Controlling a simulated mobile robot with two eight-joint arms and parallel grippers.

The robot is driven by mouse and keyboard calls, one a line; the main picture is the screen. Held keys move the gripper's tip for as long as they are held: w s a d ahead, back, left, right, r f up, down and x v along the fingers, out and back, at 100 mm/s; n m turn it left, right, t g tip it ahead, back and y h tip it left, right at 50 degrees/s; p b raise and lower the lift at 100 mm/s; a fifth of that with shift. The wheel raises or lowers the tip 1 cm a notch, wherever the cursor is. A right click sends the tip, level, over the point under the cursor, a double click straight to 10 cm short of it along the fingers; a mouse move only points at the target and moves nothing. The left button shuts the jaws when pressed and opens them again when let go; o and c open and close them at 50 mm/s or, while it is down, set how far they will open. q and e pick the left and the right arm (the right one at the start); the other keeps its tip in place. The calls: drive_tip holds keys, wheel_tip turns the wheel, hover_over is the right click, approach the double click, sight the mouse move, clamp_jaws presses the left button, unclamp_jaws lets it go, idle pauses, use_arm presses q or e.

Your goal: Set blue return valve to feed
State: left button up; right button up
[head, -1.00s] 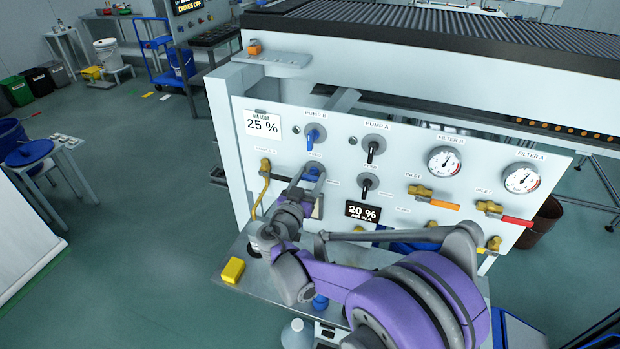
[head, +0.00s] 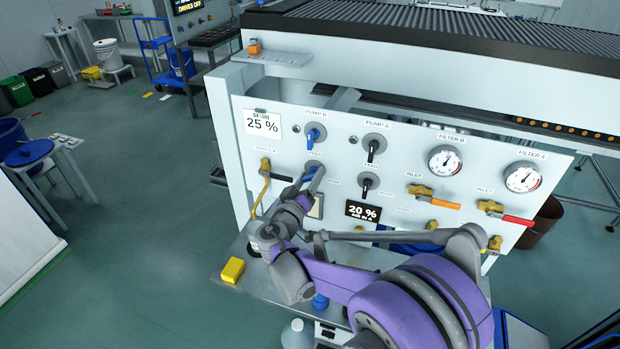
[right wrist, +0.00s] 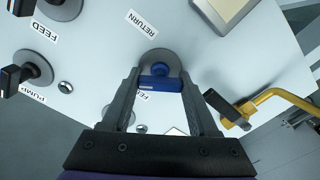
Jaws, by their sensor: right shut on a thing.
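The blue return valve (head: 311,165) is on the white panel, below the blue pump B knob (head: 315,137). In the right wrist view its blue handle (right wrist: 160,83) lies crosswise between the two fingers, on a round grey base. A RETURN label (right wrist: 143,23) is beyond it, and a FEED label (right wrist: 143,96) is partly hidden by the handle and the left finger. My right gripper (right wrist: 160,86) is shut on the blue handle; in the head view its fingers (head: 313,178) reach up to the valve. I cannot tell exactly which label the handle points to. My left gripper is not in view.
Black pump A knobs (head: 373,148), gauges (head: 445,161) and inlet valves (head: 420,190) are to the right. A yellow block (head: 232,270) lies on the shelf below.

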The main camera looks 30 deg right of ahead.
drive_tip(key=n, duration=0.5)
drive_tip(key=shift+f+n+b, duration=0.1)
drive_tip(key=shift+n+b, duration=0.2)
drive_tip(key=shift+b, duration=0.1)
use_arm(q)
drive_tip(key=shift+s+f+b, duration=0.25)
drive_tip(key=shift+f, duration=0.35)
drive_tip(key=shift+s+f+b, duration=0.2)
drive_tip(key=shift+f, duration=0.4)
use_arm(e)
drive_tip(key=n, duration=0.5)
drive_tip(key=shift+n, duration=0.4)
drive_tip(key=o, duration=1.4)
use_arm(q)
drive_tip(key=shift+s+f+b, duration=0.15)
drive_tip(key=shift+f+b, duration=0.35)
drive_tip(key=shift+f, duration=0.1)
use_arm(e)
drive_tip(key=v, duration=1.1)
drive_tip(key=shift+w, duration=0.1)
